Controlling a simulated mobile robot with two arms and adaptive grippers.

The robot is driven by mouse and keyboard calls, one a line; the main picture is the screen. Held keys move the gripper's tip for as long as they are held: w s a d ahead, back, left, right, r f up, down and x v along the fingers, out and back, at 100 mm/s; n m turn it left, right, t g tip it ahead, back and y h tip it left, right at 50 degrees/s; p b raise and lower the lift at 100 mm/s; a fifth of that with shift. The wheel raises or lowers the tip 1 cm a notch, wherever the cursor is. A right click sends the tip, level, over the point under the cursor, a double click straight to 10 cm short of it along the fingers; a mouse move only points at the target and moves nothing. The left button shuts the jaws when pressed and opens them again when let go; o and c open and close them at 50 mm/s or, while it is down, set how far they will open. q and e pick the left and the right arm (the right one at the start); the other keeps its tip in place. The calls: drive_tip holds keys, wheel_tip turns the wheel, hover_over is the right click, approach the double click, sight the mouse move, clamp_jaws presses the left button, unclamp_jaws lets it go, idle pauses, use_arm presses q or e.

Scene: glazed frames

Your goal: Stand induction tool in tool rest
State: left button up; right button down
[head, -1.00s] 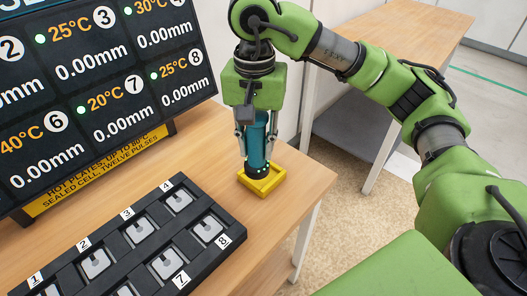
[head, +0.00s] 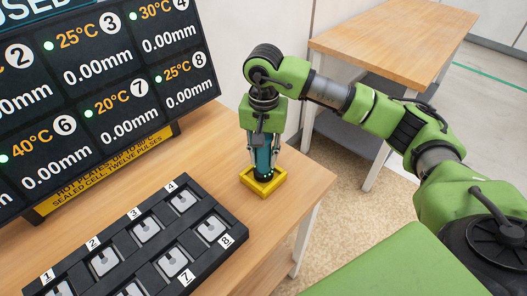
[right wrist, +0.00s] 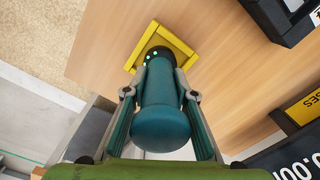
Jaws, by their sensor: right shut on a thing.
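The induction tool (head: 263,157) is a teal cylinder with a dark lower end and small green lights. It looks upright, its lower end within the square yellow tool rest (head: 248,185); whether it touches the bottom cannot be told. My right gripper (head: 264,166) is above the rest, fingers pointing down, shut on the tool from both sides. The right wrist view shows the tool's wide rounded top (right wrist: 163,130) between the fingers (right wrist: 160,82), and the yellow rest (right wrist: 182,44) around its dark end. My left gripper is not in view.
A black tray of numbered plates (head: 214,255) lies on the wooden table (head: 213,163), left of the rest. A large display (head: 100,90) stands behind it. The table's right edge is close to the rest. Another wooden table (head: 390,40) stands at the back right.

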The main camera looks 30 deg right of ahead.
drive_tip(key=shift+f+b, duration=0.15)
drive_tip(key=shift+b, duration=0.15)
drive_tip(key=c, duration=1.7)
unclamp_jaws()
